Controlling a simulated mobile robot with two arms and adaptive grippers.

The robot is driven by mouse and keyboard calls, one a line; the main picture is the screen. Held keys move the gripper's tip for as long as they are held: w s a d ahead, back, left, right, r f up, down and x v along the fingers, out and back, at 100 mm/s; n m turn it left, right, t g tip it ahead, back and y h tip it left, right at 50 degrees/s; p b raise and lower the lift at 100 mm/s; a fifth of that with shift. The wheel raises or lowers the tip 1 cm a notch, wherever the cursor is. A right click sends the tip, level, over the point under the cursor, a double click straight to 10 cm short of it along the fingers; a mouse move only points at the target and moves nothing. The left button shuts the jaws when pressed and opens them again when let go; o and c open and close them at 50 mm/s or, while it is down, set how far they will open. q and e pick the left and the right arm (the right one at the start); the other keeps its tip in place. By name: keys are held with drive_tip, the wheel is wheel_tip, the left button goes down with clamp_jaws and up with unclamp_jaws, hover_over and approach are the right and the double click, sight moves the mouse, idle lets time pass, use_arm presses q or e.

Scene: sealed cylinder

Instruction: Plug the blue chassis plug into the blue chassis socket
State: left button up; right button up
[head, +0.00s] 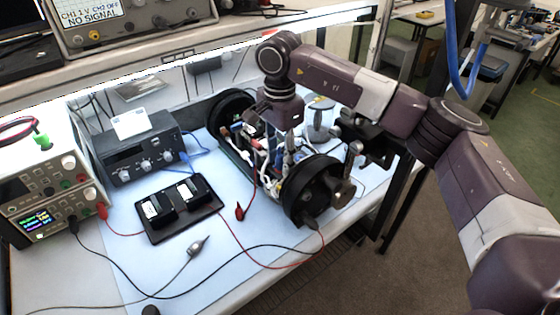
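The open chassis (248,165) lies on the light blue mat, with a black round disc at each end and wires and parts packed between them. My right gripper (287,152) points down into the middle of the chassis from above. Its fingers merge with the wires and parts there, so I cannot tell whether they are open or shut or hold anything. I cannot make out the blue chassis plug or the blue chassis socket; they are too small or hidden behind my wrist. My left gripper is not in view.
A black tray (153,232) with two dark modules lies left of the chassis. A black radio-like unit (133,155) and a power supply (45,190) stand further left. Red and black leads (250,251) cross the mat (190,275).

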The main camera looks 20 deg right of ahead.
sight(280, 155)
idle(0.8)
clamp_jaws()
drive_tip(key=shift+r, duration=0.15)
idle(0.3)
drive_tip(key=shift+r+p, duration=1.5)
drive_tip(key=shift+r, duration=1.4)
drive_tip(key=shift+d, duration=0.1)
